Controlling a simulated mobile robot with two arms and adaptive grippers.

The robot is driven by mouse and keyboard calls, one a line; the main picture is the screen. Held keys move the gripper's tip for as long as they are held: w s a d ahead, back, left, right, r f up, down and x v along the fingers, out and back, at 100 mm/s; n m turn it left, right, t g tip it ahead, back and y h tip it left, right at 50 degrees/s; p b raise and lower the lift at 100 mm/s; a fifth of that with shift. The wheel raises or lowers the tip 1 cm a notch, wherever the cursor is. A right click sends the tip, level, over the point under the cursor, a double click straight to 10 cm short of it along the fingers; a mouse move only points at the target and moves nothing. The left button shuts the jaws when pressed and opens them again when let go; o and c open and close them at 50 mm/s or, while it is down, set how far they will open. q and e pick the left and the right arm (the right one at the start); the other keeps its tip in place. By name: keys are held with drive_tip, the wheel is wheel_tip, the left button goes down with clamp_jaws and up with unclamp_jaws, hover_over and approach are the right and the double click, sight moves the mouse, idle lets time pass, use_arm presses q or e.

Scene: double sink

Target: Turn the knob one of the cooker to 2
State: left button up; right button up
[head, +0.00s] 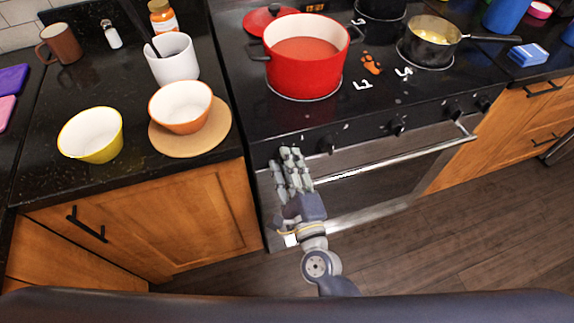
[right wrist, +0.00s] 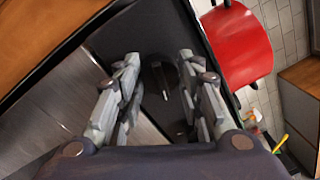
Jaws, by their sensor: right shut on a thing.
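The cooker (head: 237,83) is black with a steel oven front and a row of dark knobs along its front panel. My right gripper (head: 288,160) is at the panel's left end, shut on the leftmost knob, which the fingers hide in the head view. In the right wrist view the dark knob (right wrist: 161,80) with a light mark stands between the two fingers of the right gripper (right wrist: 157,75). A second knob (head: 327,144) is just right of the gripper. The knob's number setting is too small to read. My left gripper is out of view.
A red pot (head: 303,76) and a small pan (head: 430,50) stand on the cooker. The oven handle (head: 395,153) runs just below and right of my gripper. Bowls (head: 91,135) and a white utensil holder (head: 173,62) stand on the left counter.

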drive_tip(key=shift+m, duration=1.3)
drive_tip(key=o, duration=1.1)
drive_tip(key=v, duration=1.2)
